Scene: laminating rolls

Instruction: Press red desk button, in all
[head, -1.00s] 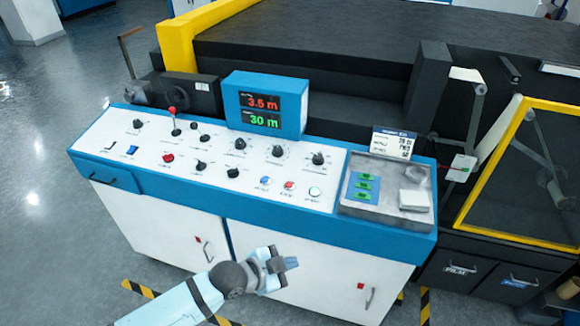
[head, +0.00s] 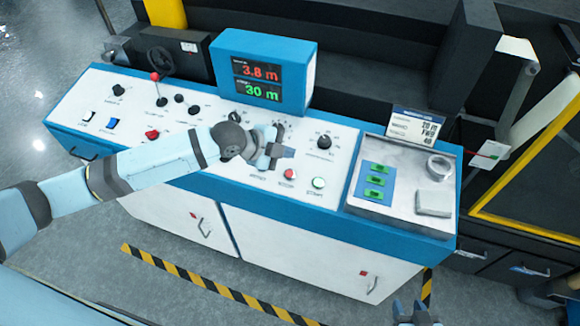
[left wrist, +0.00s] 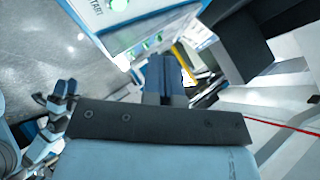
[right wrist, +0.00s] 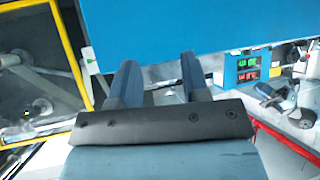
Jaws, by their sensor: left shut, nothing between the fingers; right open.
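A small round red button (head: 290,173) sits on the desk's sloped white panel (head: 225,185), just left of a green-lit button (head: 318,183). A larger red knob (head: 152,134) sits further left on the panel. My left gripper (head: 289,152) is shut and empty above the panel, just behind the small red button in the head view; contact cannot be told. Its closed fingers show in the left wrist view (left wrist: 165,80). My right gripper (head: 416,314) is open and empty in front of the desk, low in the head view; its parted fingers show in the right wrist view (right wrist: 158,80).
A blue display box (head: 263,72) reading 3.8 m and 30 m stands behind the panel. Black knobs (head: 324,142) and a red-topped lever (head: 156,85) rise from the panel. A grey tray (head: 390,205) is at the right. A yellow-framed guard (head: 530,160) stands beyond it.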

